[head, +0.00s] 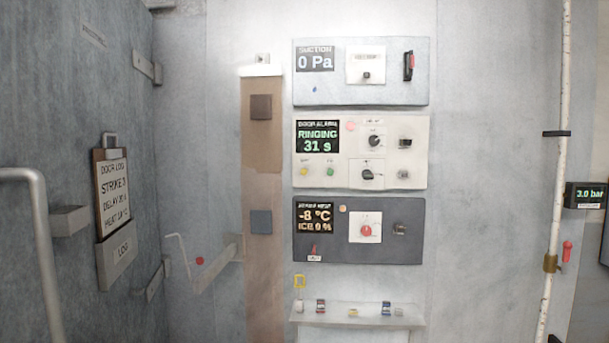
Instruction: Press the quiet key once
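The door alarm panel (341,182) is the pale middle one of three panels on the wall, right of centre. Its dark display (318,136) reads "RINGING 31 s". Below the display are a yellow key (304,171) and a green key (330,171), each under a tiny label that I cannot read. I cannot tell which of them is the quiet key. The panel also bears two black knobs (374,142), a pinkish-red round lamp (351,126) and two small fittings (404,143) at its right. My gripper is not in view.
The suction panel (340,96) reads "0 Pa" above; a dark panel (408,249) reads "-8 °C" below. A shelf (340,320) with small items juts out under them. At left are a clipboard (113,190) and a metal rail (40,240). A vertical pipe (564,100) stands right.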

